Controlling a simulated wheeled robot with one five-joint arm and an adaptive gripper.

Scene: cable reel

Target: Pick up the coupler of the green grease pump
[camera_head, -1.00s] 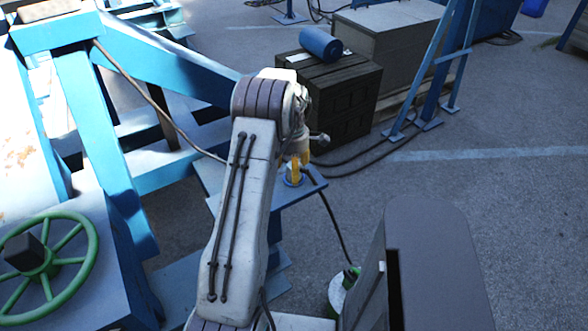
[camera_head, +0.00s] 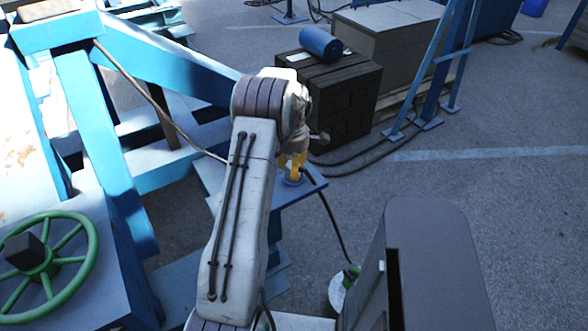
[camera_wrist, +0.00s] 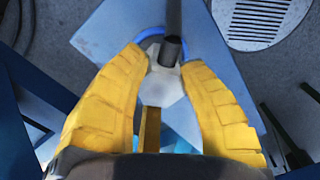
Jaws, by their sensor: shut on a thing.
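My gripper (camera_wrist: 168,62) has two ribbed yellow fingers. In the wrist view they are shut on the coupler (camera_wrist: 172,50), a dark cylindrical end with a pale fitting at its base. A hose leads away from it at the top of the picture. The coupler is at a blue ring on a small blue plate (camera_wrist: 90,40). In the head view my gripper (camera_head: 294,165) is low over this plate, and my arm and fingers hide most of the coupler. The green grease pump (camera_head: 343,287) stands on the ground, partly hidden, with a dark hose rising to the plate.
A blue steel frame (camera_head: 165,55) and a green handwheel (camera_head: 45,262) are at the left. A dark crate (camera_head: 340,95) with a blue roll (camera_head: 321,43) on top stands behind the plate. A blue A-frame stand (camera_head: 455,60) is farther right. Open asphalt lies at the right.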

